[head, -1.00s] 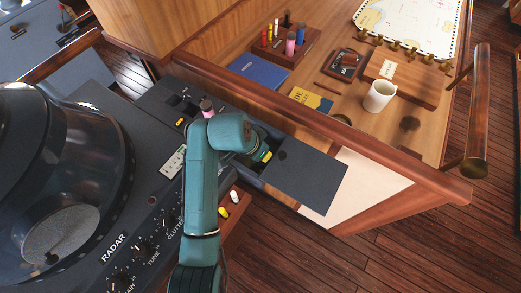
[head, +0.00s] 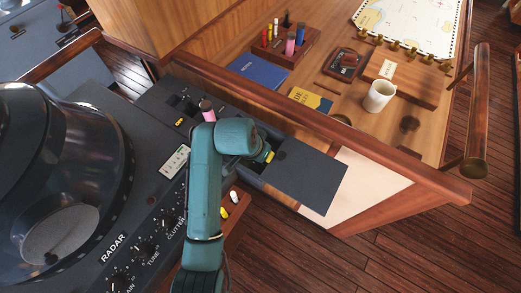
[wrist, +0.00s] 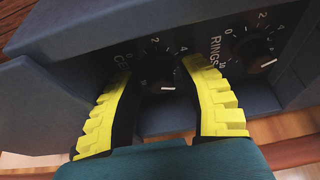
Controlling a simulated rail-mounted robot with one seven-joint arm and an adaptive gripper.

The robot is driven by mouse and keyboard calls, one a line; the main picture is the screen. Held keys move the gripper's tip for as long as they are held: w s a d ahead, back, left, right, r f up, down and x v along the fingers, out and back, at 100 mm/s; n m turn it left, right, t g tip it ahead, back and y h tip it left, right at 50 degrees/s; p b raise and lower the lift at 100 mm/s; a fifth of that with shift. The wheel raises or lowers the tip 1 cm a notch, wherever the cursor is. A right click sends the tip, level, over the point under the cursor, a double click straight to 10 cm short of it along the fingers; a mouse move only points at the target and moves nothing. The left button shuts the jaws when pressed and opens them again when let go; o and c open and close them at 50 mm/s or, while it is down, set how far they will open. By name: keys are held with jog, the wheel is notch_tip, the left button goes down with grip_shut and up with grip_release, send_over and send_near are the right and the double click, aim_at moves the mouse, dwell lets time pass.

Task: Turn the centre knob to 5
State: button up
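The centre knob (wrist: 157,72) is a dark round knob on a dark panel in the wrist view. Its label is partly hidden, with only its first letters showing. The figures 0, 2 and 4 show around its upper side. My gripper (wrist: 158,75) has yellow ribbed fingers with dark inner pads, one on each side of this knob. The fingers are spread, and contact is hard to see. In the head view my gripper (head: 269,156) is at the console's far end, and the knob is hidden.
The RINGS knob (wrist: 255,57) is close to the right finger. In the head view a dark flat panel (head: 300,178) juts out beside my gripper. A wooden desk edge (head: 340,127) runs behind.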

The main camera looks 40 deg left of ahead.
jog(key=shift+o, duration=0.6)
jog(key=shift+r, duration=0.15)
